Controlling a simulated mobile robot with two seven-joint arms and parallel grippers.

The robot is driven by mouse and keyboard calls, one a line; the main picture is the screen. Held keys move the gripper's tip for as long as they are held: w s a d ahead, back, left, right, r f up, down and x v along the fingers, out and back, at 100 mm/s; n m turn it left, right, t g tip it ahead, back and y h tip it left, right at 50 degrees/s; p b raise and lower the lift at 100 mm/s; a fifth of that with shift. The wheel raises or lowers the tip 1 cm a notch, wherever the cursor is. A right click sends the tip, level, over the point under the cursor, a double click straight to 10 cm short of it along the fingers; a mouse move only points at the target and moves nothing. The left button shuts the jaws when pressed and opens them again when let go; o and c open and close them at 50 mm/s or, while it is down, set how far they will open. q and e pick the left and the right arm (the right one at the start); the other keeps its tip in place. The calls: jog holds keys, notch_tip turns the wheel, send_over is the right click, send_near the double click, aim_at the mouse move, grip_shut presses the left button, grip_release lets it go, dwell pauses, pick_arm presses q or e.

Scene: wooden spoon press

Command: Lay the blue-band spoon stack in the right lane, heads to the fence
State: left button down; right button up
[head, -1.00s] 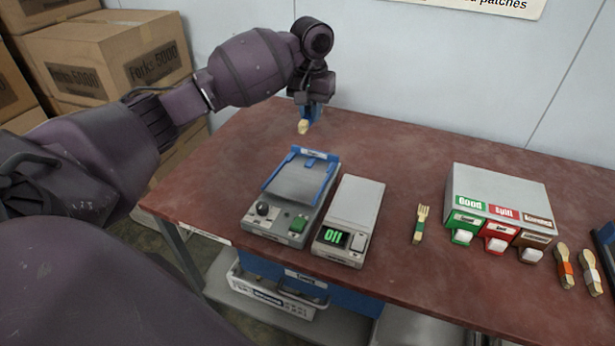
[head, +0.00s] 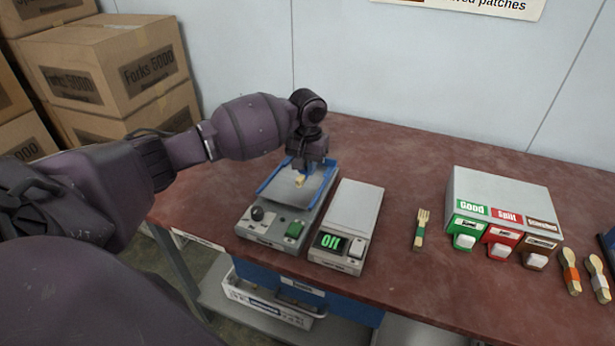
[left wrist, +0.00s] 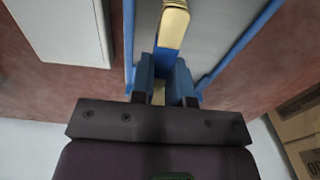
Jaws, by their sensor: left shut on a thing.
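My left gripper (head: 303,163) is shut on the blue-band spoon stack (head: 299,181), over the grey tray (head: 286,191) of the press. The stack's pale wooden end sticks out toward the tray's front. In the left wrist view the stack (left wrist: 173,28) runs out from between the fingers (left wrist: 163,85), with its blue band (left wrist: 165,62) close to them. It lies nearer the left blue rail there, which is the right side in the head view. The gripper hides the tray's far end and fence. I cannot tell whether the stack touches the tray. My right gripper is not in view.
A scale (head: 348,220) stands close to the right of the press (head: 270,228). Farther right are a green-banded fork (head: 421,229), a box with Good and Split buttons (head: 500,200), and orange-banded (head: 570,270) and white-banded (head: 597,277) spoons. The table (head: 400,160) behind the scale is clear.

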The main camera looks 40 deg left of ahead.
aim_at(307, 187)
pick_arm(q)
notch_tip(307, 187, down, 3)
jog(key=shift+f, duration=0.15)
jog(key=shift+f+b, duration=0.2)
jog(key=shift+b, duration=0.1)
jog(key=shift+f, duration=0.2)
jog(key=c, duration=1.1)
grip_release()
